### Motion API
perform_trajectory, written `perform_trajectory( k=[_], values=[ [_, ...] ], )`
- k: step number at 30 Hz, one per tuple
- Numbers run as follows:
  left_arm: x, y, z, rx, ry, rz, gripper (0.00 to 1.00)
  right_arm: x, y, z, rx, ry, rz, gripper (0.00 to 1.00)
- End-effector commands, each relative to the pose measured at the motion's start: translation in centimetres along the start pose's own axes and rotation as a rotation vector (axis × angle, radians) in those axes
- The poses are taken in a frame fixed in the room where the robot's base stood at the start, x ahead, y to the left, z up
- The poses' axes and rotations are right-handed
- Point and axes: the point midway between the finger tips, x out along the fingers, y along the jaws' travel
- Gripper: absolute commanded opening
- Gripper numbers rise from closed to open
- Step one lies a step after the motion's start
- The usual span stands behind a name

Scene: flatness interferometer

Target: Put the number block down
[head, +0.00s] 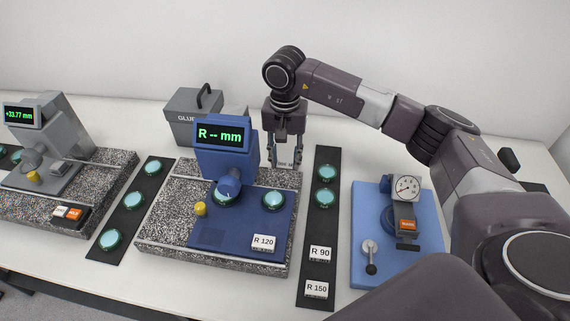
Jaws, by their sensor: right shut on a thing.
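My right gripper (285,165) points down just behind the right rear of the granite base, to the right of the blue instrument (228,160). It is shut on the number block, which is small and mostly hidden between the fingers; I cannot read a label on it. Other white number blocks show: R 120 (264,242) on the blue plate in front of the instrument, and R 90 (320,254) and R 150 (316,289) on the black strip (322,226). The instrument's display reads "R -- mm". My left gripper is not in view.
Teal round lenses sit on the black strip, on the blue plate (219,238) and on another black strip (127,216). A grey instrument (42,140) stands left, a grey box (190,115) behind.

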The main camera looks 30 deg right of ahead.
Motion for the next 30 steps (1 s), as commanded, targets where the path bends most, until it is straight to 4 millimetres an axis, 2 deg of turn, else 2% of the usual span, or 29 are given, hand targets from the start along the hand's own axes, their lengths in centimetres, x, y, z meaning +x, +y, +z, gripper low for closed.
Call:
perform_trajectory(
  k=[8,18,24,30],
  values=[
    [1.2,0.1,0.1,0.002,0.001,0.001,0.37,-5.2,-0.1,-0.1,-0.001,0.005,-0.005,0.14],
    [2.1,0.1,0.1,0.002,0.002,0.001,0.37,-14.1,0.0,-0.1,0.000,0.004,-0.004,0.14],
    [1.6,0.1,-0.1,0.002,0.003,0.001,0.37,-17.1,0.0,0.0,0.000,0.002,0.000,0.14],
    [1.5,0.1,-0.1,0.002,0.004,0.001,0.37,-18.5,0.0,0.0,-0.001,0.000,-0.001,0.14]
  ],
)
